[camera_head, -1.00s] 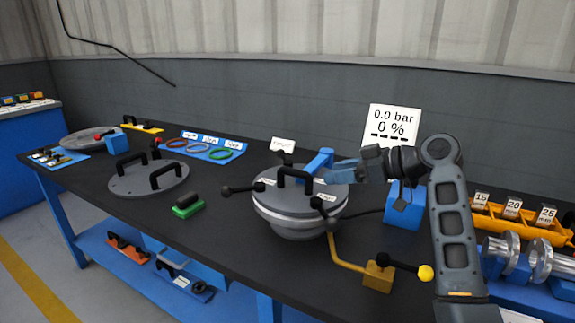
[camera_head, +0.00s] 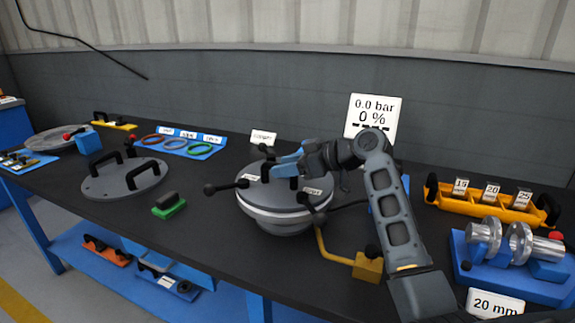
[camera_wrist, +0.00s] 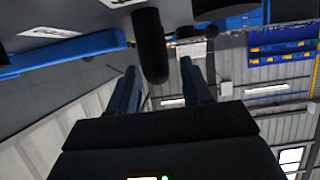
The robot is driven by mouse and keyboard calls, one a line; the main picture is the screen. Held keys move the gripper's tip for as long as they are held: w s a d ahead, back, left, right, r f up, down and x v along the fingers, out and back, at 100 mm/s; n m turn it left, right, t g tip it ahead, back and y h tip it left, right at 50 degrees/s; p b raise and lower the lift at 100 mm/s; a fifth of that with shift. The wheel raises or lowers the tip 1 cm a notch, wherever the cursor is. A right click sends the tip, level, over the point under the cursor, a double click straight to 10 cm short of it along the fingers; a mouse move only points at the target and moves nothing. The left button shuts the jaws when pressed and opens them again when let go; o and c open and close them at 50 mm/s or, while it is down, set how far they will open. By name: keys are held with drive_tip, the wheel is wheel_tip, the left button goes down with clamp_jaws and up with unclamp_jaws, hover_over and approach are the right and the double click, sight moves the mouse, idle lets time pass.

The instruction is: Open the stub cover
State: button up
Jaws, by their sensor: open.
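The round grey stub cover (camera_head: 260,197) lies flat on the flanged shell (camera_head: 284,224) in the middle of the bench. Its black arched handle (camera_head: 268,172) is partly hidden behind my gripper. Black-knobbed clamp arms (camera_head: 226,186) stand out around the rim. My gripper (camera_head: 277,170) is open above the cover, reaching in from the right close to the handle. In the wrist view, my open fingers (camera_wrist: 160,80) point up the picture, with a dark rounded bar (camera_wrist: 150,45) just ahead between them. I cannot tell whether they touch it.
A yellow block with a bent rod (camera_head: 367,267) stands front right of the shell. A gauge sign (camera_head: 371,115) reads 0.0 bar, 0 %. A loose grey lid with handles (camera_head: 124,180) and a green block (camera_head: 169,205) lie left. A yellow rack (camera_head: 490,205) stands right.

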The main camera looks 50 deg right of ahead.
clamp_jaws()
idle(0.4)
